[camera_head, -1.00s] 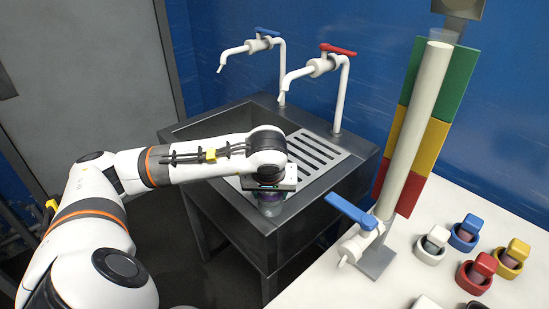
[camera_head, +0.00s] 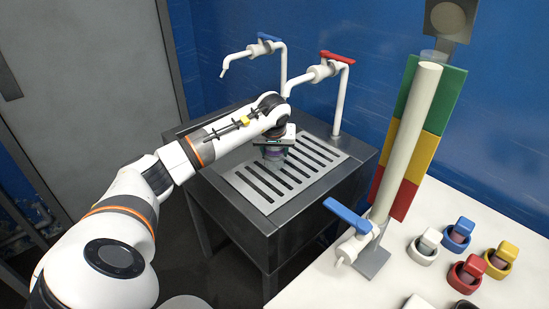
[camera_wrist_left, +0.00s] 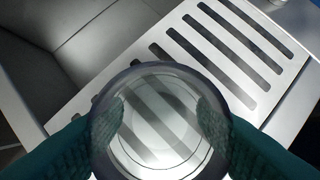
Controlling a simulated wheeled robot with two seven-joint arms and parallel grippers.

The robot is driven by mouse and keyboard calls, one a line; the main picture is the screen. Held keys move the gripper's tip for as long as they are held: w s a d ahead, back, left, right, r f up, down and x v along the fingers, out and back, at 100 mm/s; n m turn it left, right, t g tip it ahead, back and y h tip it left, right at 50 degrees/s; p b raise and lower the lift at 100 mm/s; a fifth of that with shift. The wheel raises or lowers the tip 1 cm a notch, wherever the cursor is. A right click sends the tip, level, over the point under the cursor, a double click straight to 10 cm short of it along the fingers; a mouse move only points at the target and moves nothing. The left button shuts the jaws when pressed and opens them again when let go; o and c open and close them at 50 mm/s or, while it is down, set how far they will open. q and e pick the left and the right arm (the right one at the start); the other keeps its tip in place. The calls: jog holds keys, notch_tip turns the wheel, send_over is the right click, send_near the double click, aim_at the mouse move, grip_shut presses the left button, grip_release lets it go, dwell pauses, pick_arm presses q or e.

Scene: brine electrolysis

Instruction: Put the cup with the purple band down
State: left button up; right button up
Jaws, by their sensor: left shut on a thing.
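The cup with the purple band (camera_head: 272,154) is over the slotted drain board of the sink, below my left gripper (camera_head: 272,145). In the left wrist view the clear round cup (camera_wrist_left: 160,125) is seen from above, between two dark green fingers. My left gripper is shut on it. The slats show through its bottom. I cannot tell whether the cup touches the board. The slotted drain board (camera_head: 262,196) also shows in the left wrist view (camera_wrist_left: 195,70). My right gripper is not in view.
A white tap with a red handle (camera_head: 338,58) and one with a blue handle (camera_head: 268,37) stand behind the board. On the white table at right stand a tall tube (camera_head: 408,140) with a blue-handled valve (camera_head: 348,212) and several coloured pieces (camera_head: 470,270).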

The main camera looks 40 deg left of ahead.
aim_at(275, 158)
pick_arm(q)
notch_tip(275, 158, down, 3)
jog(key=shift+r+p, duration=0.1)
jog(key=shift+p, duration=0.3)
jog(key=shift+f, duration=0.3)
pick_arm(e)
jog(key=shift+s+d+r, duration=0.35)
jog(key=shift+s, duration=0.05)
pick_arm(q)
jog(key=o, duration=1.1)
jog(key=shift+f, duration=0.15)
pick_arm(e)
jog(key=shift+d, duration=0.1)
pick_arm(q)
jog(key=shift+s+d+r, duration=0.1)
jog(key=shift+r, duration=0.25)
jog(key=b+v, duration=0.1)
jog(key=v, duration=1)
jog(key=shift+s+r, duration=0.15)
jog(key=shift+r, duration=0.1)
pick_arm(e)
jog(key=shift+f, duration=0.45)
